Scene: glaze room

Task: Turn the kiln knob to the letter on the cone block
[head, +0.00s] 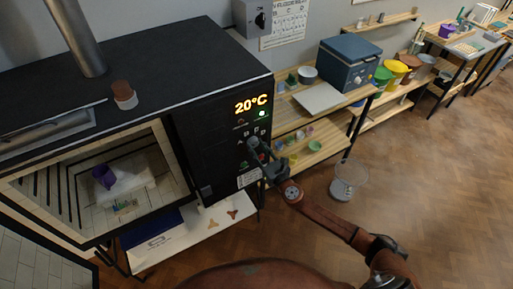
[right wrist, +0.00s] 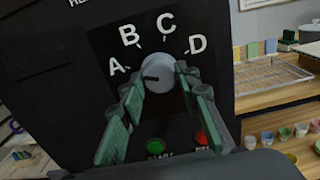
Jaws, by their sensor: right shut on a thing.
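The kiln (head: 215,105) stands at left in the head view, its chamber open and its panel reading 20°C. The pale round knob (right wrist: 158,70) sits among the letters A, B, C and D in the right wrist view. A dark mark on the knob points left, roughly toward the A side. My right gripper (right wrist: 160,80) is shut on the knob, one green-padded finger on each side. In the head view the right gripper (head: 259,149) covers the knob. Small coloured pieces (head: 125,206), perhaps the cone block, stand in the chamber; no letter is readable. My left gripper is not in view.
Below the knob are a green button (right wrist: 156,146) and a red button (right wrist: 201,137). A purple cup (head: 103,177) is inside the kiln. A brown-topped jar (head: 124,94) stands on the kiln top. Shelves with pots and a blue box (head: 348,63) are to the right.

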